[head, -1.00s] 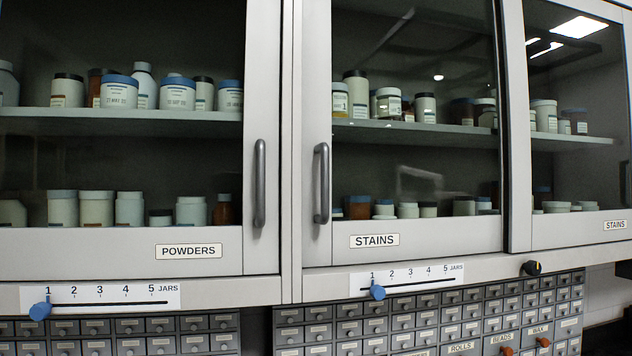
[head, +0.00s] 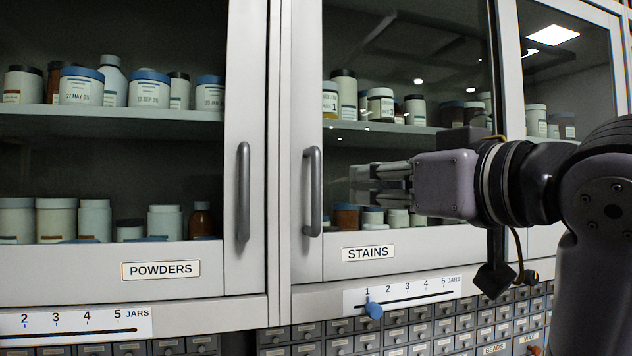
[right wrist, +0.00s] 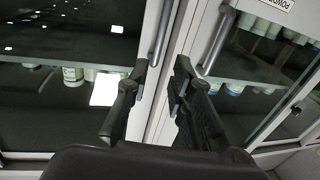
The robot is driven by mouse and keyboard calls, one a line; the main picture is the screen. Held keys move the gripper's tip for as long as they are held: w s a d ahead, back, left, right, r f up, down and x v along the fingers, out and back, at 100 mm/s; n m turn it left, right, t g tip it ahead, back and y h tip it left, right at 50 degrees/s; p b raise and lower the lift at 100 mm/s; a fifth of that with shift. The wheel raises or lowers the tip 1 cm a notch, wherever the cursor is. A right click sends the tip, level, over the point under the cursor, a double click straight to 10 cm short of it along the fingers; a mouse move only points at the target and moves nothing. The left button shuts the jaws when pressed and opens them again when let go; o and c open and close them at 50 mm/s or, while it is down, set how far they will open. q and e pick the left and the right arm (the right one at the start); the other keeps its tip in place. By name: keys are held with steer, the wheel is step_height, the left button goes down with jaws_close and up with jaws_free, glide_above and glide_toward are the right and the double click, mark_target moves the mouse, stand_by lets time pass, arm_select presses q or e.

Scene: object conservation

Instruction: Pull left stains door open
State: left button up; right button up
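The left stains door (head: 338,265) is a grey-framed glass door with a STAINS label (head: 368,253); it looks closed. Its upright grey bar handle (head: 313,192) is at the door's left edge, and it also shows in the right wrist view (right wrist: 161,35). My right gripper (head: 356,186) comes in from the right at handle height, fingers pointing left, with a small gap to the handle in the head view. In the right wrist view its two fingers (right wrist: 160,72) are apart, with the handle's end just beyond the gap between the tips. My left gripper is out of view.
The powders door (head: 210,256) with its handle (head: 243,192) is close on the left. Jars stand on shelves behind the glass. A slider scale (head: 415,294) with a blue knob (head: 374,310) and small drawers (head: 350,335) are below.

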mark_target(319, 186)
steer(key=p+x, duration=0.5)
steer(key=x, duration=1)
steer(key=shift+f, duration=0.1)
steer(key=shift+c, duration=0.2)
jaws_close()
